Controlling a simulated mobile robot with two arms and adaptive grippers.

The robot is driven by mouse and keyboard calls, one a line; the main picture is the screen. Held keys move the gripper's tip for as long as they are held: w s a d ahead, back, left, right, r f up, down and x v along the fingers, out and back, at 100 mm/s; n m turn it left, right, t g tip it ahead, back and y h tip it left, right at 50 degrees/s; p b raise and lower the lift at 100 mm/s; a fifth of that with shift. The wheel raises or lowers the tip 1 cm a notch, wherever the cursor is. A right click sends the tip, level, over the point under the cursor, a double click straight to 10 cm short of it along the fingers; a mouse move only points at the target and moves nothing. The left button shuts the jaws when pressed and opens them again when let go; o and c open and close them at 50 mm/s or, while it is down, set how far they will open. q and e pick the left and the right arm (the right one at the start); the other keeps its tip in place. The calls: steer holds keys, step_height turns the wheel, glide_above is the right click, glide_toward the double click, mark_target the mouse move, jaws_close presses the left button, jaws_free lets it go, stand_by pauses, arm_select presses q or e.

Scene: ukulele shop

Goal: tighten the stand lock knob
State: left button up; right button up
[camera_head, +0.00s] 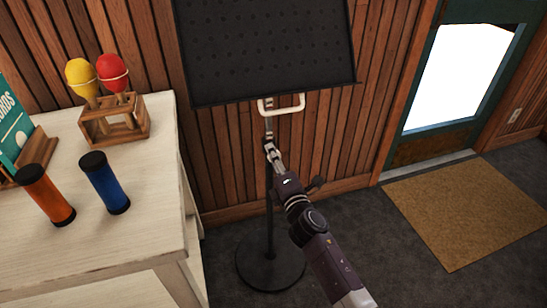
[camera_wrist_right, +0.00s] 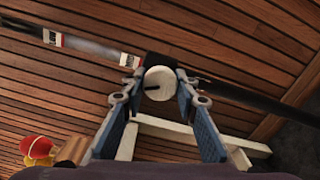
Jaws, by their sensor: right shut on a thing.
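The stand is a black music stand with a perforated desk (camera_head: 265,45), an upright pole (camera_head: 269,205) and a round black base (camera_head: 271,266). The lock knob (camera_wrist_right: 159,84) is a pale round disc with a dark mark, on a black collar of the pole in the right wrist view. My right gripper (camera_head: 271,147) is at the pole below the desk. In the right wrist view its blue-padded fingers (camera_wrist_right: 158,90) sit on both sides of the knob, shut on it. The gripper hides the knob in the head view. My left gripper is out of view.
A whitewashed counter (camera_head: 120,235) stands left of the stand, with red and yellow maracas (camera_head: 114,72) in a wooden holder and orange and blue shakers (camera_head: 104,182). A pale handle (camera_head: 284,106) hangs under the desk. A doormat (camera_head: 472,210) lies at the right.

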steer(key=shift+r+m, duration=0.1)
steer(key=shift+m, duration=1)
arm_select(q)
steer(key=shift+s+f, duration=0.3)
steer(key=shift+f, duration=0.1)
arm_select(e)
steer(key=shift+m, duration=0.7)
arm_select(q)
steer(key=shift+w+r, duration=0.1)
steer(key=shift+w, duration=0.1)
arm_select(e)
steer(key=o, duration=1.2)
steer(key=shift+d, duration=0.1)
steer(key=shift+c, duration=0.2)
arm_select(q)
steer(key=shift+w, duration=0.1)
arm_select(e)
steer(key=v, duration=1.2)
